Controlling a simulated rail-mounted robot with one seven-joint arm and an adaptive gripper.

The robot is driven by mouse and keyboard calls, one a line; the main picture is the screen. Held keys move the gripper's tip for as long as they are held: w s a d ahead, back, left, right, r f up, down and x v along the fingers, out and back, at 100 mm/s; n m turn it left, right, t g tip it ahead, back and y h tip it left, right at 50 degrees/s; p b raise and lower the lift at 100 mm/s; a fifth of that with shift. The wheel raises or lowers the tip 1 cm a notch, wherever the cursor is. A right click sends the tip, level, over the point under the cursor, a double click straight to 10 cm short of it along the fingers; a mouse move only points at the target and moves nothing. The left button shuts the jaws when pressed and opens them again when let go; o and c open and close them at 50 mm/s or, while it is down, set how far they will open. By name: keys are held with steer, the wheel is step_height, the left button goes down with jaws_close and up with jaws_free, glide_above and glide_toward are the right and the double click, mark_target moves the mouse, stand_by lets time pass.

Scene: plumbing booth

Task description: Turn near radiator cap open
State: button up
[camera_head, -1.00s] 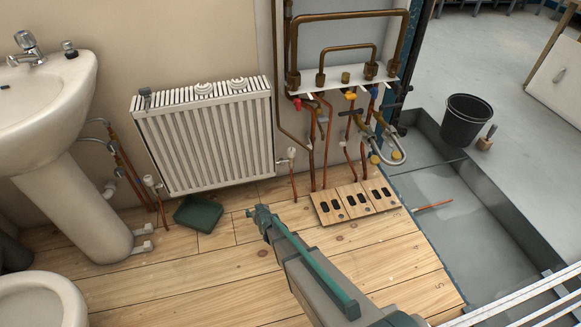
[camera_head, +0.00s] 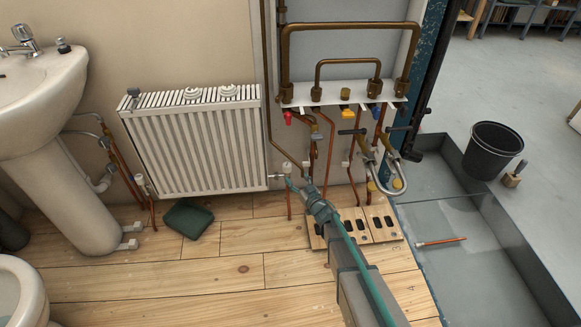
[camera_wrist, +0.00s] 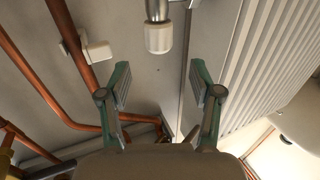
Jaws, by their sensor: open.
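The white radiator (camera_head: 200,145) hangs on the wall. A white cap (camera_wrist: 158,38) shows in the wrist view at top centre, on a metal stem, beyond and between my fingertips and not touching them. In the head view the matching cap (camera_head: 287,168) is at the radiator's lower right corner, partly hidden by my gripper. My gripper (camera_wrist: 160,84) is open and empty, with a finger either side of the cap's line. In the head view my gripper (camera_head: 298,180) is at that corner. Another white cap (camera_head: 140,180) is at the radiator's lower left.
Copper pipes (camera_wrist: 38,85) run left of my gripper in the wrist view. The brass manifold (camera_head: 345,92) and slotted wooden boards (camera_head: 383,222) are right of the radiator. The wooden floor (camera_head: 210,285) in front is clear.

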mark_target(289, 168)
steer(key=b+x, duration=0.2)
steer(key=x, duration=0.6)
steer(key=shift+w+a, duration=0.15)
steer(key=shift+w, duration=0.25)
